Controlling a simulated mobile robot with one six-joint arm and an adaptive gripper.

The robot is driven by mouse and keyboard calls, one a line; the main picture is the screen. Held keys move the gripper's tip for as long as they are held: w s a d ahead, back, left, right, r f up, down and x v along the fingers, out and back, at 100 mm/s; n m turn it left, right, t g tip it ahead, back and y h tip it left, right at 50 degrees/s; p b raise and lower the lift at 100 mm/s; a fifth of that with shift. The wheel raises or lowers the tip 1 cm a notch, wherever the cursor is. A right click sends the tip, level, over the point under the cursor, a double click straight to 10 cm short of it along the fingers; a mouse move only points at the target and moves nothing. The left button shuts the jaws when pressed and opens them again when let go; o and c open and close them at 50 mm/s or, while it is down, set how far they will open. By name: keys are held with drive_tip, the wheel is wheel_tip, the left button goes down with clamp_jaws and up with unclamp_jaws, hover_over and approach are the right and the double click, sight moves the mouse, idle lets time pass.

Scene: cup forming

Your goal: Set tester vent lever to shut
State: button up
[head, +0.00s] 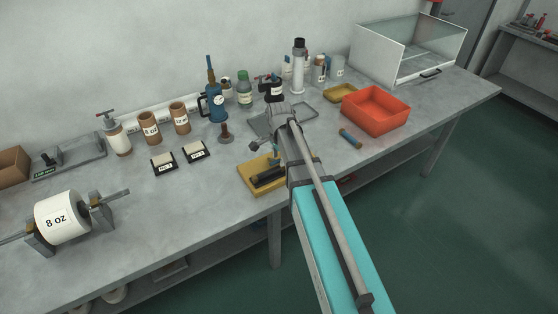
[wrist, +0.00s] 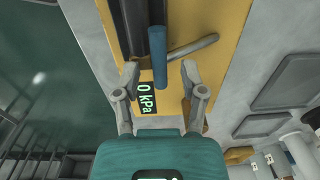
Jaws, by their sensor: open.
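The tester (head: 247,172) is a yellow-based unit with a dark cylinder near the table's front edge. In the wrist view its yellow base (wrist: 225,20) fills the upper middle, with a display (wrist: 147,98) reading 0 kPa. A blue rounded bar (wrist: 158,55) points toward my gripper, and a grey lever (wrist: 195,46) slants out to the right beside it. I cannot tell which of these is the vent lever. My gripper (wrist: 160,69) is open, its fingertips on either side of the blue bar's end, with gaps visible. In the head view my arm partly hides the tester.
A red bin (head: 375,108) and a small blue-banded cylinder (head: 350,138) stand to the right. Two black-and-white labelled blocks (head: 180,158) lie to the left. Bottles and a blue pump (head: 216,105) line the back. Bare table lies left of the tester.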

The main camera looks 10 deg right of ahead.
idle(0.3)
clamp_jaws()
